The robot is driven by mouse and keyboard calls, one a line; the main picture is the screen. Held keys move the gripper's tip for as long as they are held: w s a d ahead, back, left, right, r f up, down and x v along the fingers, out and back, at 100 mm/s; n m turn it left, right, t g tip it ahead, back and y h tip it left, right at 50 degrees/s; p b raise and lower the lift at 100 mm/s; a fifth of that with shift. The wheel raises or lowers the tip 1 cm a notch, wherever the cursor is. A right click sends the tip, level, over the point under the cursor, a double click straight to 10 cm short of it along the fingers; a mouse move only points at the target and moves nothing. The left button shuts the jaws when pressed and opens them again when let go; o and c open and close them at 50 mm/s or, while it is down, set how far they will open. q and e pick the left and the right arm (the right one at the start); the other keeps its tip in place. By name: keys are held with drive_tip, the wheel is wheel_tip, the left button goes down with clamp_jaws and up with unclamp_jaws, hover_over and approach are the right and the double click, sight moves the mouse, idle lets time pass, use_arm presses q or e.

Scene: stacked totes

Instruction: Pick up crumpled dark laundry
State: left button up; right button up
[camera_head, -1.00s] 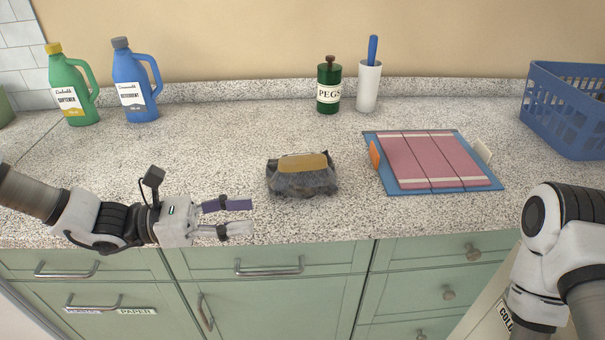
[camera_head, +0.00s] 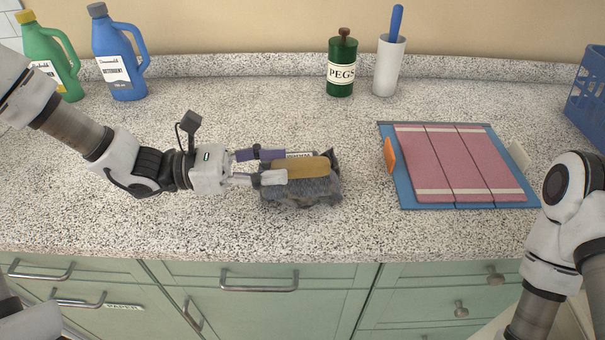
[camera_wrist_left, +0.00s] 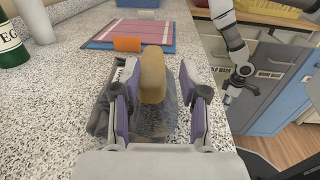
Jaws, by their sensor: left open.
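The crumpled dark laundry (camera_head: 303,192) is a dark grey bundle on the speckled countertop, and it also shows in the left wrist view (camera_wrist_left: 152,118). A tan, rounded block (camera_head: 308,168) lies on top of it. My left gripper (camera_head: 283,166) is open at the bundle's left end. In the left wrist view its purple-padded fingers (camera_wrist_left: 158,92) stand on either side of the tan block (camera_wrist_left: 153,75) and the grey bundle, with gaps beside the block. Whether they touch the cloth I cannot tell. My right gripper is small and unclear in the left wrist view (camera_wrist_left: 229,98).
A blue folding board (camera_head: 402,190) with pink cloth lies to the right. A green pegs tin (camera_head: 342,65) and a white holder (camera_head: 388,68) stand behind. Blue (camera_head: 120,60) and green bottles (camera_head: 50,62) stand back left. A blue basket (camera_head: 588,95) is at far right.

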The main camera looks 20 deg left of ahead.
sight(303, 162)
use_arm(q)
drive_tip(key=w+d, duration=0.1)
drive_tip(key=d, duration=0.1)
drive_tip(key=w+d+f, duration=0.1)
drive_tip(key=shift+w+d+f, duration=0.1)
drive_tip(key=shift+w+d, duration=0.2)
drive_tip(key=shift+d, duration=0.1)
drive_tip(key=shift+w+d, duration=0.1)
drive_tip(key=shift+d, duration=0.4)
drive_tip(key=shift+a, duration=0.2)
drive_tip(key=shift+c, duration=0.4)
clamp_jaws()
